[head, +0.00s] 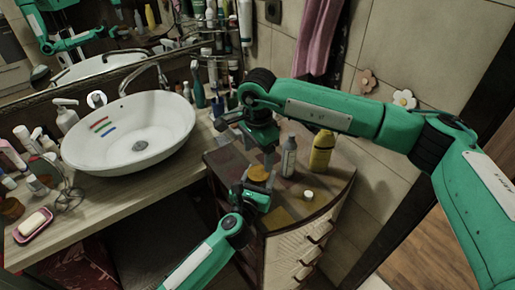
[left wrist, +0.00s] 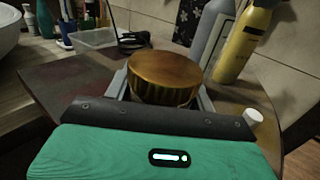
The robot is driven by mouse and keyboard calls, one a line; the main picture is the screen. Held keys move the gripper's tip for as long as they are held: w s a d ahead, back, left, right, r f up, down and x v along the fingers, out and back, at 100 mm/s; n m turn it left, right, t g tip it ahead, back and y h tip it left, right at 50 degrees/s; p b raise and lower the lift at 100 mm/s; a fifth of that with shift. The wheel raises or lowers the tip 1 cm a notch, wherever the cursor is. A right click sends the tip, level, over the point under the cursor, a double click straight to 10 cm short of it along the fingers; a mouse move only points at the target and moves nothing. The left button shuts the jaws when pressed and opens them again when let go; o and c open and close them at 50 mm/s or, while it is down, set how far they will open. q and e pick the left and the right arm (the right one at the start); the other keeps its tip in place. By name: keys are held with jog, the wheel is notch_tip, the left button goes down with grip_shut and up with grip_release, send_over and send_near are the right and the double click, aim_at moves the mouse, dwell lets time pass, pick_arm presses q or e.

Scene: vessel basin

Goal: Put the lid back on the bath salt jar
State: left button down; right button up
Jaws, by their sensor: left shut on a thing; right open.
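A round gold-brown lid with a ribbed rim (left wrist: 165,75) sits between the fingers of my left gripper (left wrist: 165,97) in the left wrist view. In the head view the lid is a small orange disc (head: 258,173) above the cabinet top, and my left gripper (head: 256,192) is shut on it. What lies under the lid is hidden, so I cannot tell whether a jar is beneath it. I cannot pick out a separate bath salt jar. My right gripper (head: 267,158) is open, pointing down just behind and above the lid.
A grey bottle (head: 289,158) and a yellow bottle (head: 321,153) stand right of the grippers. A white basin (head: 130,135) stands left on the counter.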

aim_at(258, 173)
notch_tip(258, 173, down, 7)
jog(key=shift+r, duration=0.1)
jog(key=shift+c, duration=0.2)
jog(key=c, duration=1)
jog(key=shift+o, duration=0.2)
jog(key=shift+m, duration=1.6)
jog(key=shift+w+r, duration=0.1)
jog(key=o, duration=1.1)
jog(key=shift+s, duration=0.2)
